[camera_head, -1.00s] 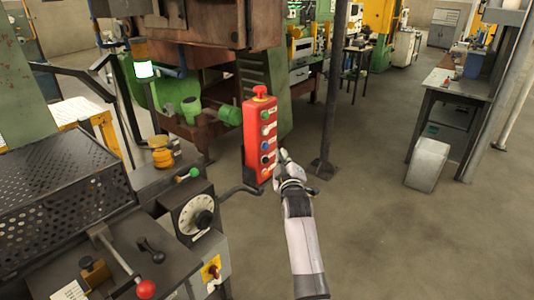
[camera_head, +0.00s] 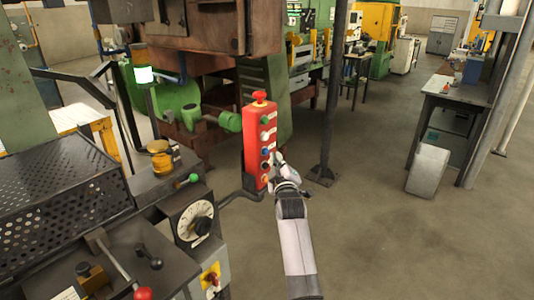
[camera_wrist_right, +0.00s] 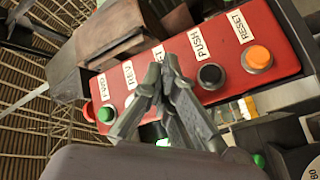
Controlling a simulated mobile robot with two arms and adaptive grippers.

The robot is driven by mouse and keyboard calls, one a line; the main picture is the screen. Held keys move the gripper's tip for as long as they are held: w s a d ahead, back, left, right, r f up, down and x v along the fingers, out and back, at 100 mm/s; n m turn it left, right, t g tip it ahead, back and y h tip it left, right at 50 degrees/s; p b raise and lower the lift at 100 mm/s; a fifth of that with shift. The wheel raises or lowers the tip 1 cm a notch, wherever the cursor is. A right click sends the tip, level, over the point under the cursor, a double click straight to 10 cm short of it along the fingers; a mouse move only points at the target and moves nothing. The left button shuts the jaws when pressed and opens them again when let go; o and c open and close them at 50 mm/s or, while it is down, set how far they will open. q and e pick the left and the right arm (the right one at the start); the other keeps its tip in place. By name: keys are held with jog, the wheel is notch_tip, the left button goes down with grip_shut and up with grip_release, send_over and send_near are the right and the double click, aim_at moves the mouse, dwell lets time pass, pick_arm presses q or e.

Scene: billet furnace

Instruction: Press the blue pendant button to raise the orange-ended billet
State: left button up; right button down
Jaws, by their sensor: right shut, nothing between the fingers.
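The red pendant box (camera_head: 258,140) stands upright in the middle of the head view, with a red mushroom knob on top and a column of buttons. The blue button (camera_head: 265,152) is on its front face. My right gripper (camera_head: 278,158) is right beside that face, at about the blue button's height. In the right wrist view its shut fingers (camera_wrist_right: 164,72) lie over the middle of the pendant face (camera_wrist_right: 175,55) and hide the blue button. I cannot tell whether they touch it. The orange-ended billet cannot be made out. My left gripper is not in view.
In the right wrist view, a black button (camera_wrist_right: 211,76) and an orange button (camera_wrist_right: 257,58) are right of the fingers; a green button (camera_wrist_right: 105,113) is left. A dial console (camera_head: 195,220) stands left of the pendant.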

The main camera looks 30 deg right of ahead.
jog(key=shift+w, duration=0.1)
dwell(0.7)
jog(key=shift+w+a, duration=0.15)
jog(key=shift+w, duration=0.15)
